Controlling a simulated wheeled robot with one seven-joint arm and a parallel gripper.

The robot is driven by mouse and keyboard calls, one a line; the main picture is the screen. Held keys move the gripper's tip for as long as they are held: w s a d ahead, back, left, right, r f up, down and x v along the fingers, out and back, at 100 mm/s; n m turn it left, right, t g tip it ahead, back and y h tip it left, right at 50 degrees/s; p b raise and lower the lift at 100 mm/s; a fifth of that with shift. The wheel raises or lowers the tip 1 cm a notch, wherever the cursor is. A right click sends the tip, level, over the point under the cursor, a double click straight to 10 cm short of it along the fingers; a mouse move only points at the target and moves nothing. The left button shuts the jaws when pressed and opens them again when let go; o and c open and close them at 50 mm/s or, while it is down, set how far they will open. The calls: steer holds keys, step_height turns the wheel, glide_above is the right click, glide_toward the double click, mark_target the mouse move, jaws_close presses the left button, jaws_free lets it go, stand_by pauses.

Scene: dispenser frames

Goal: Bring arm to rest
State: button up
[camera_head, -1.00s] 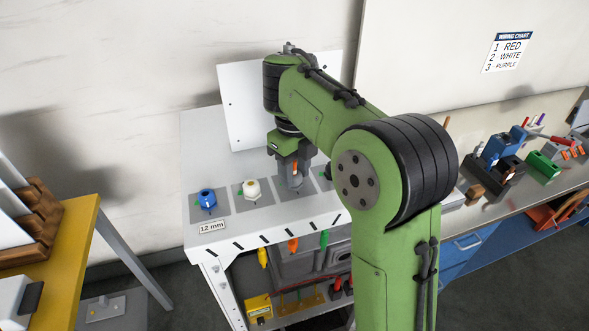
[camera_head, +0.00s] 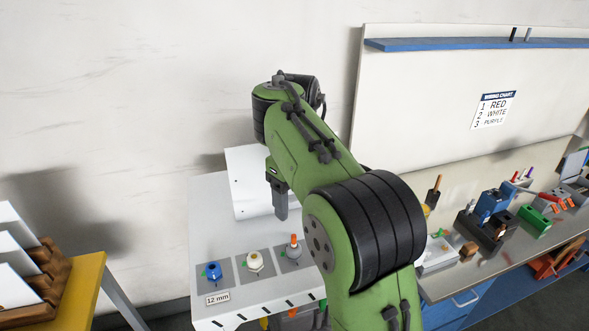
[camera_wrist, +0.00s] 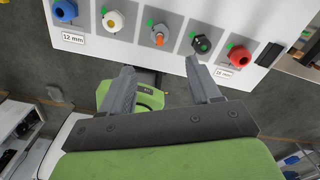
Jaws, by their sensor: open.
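My green arm is raised over the white dispenser table (camera_head: 215,205). My gripper (camera_head: 280,205) hangs above the back of this table in the head view, partly behind my own arm. In the wrist view its two grey fingers (camera_wrist: 162,80) are spread apart with nothing between them. It is clear of the row of dispensers. The row holds a blue knob (camera_wrist: 65,10), a white knob (camera_wrist: 113,21), a grey one with an orange piece on it (camera_wrist: 158,34), a black one (camera_wrist: 201,44) and a red one (camera_wrist: 240,56).
A "12 mm" label (camera_head: 217,299) is on the table's front left. A yellow table (camera_head: 82,290) with a wooden rack (camera_head: 45,265) stands at the left. A workbench (camera_head: 450,285) with blue and green blocks is at the right. A white panel (camera_head: 245,185) stands behind the dispensers.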

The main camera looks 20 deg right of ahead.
step_height(320, 180, up, 3)
steer(key=shift+f+p, duration=0.15)
steer(key=shift+p, duration=0.3)
